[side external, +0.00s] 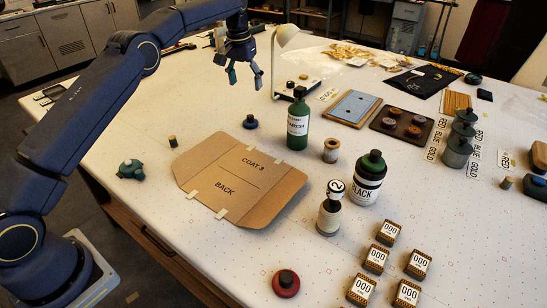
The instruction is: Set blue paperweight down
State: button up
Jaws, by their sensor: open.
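The blue paperweight (250,122), a small dark blue disc with a knob on top, sits upright on the white table, left of the green bottle and behind the cardboard piece. My gripper (245,78) is open, its fingers spread and pointing down. It is empty and shows above the paperweight in the picture, apart from it. How far it is from the paperweight in depth is hard to tell.
Cardboard marked "COAT 3 BACK" (238,180) lies in front. A green bottle (298,122), thread spool (330,151), black-labelled jar (368,178) and white lamp (286,75) stand nearby. A red paperweight (286,283) sits near the front. The table left of the blue paperweight is mostly clear.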

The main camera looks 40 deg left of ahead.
jog(key=s+d+r+t, duration=0.1)
jog(key=s+d+r, duration=0.2)
jog(key=s+r, duration=0.6)
jog(key=s+d+r+m+t, duration=0.1)
jog(key=s+d+r, duration=0.1)
jog(key=s+r, duration=0.3)
jog(key=s+d+r+t, duration=0.1)
jog(key=s+r, duration=0.1)
jog(key=s, duration=0.5)
jog(key=s+d+f, duration=0.1)
jog(key=s+f, duration=0.3)
jog(key=s, duration=0.6)
jog(key=s+d+f+m+t, duration=0.1)
jog(key=s+f, duration=0.3)
jog(key=s, duration=0.6)
jog(key=shift+d, duration=0.15)
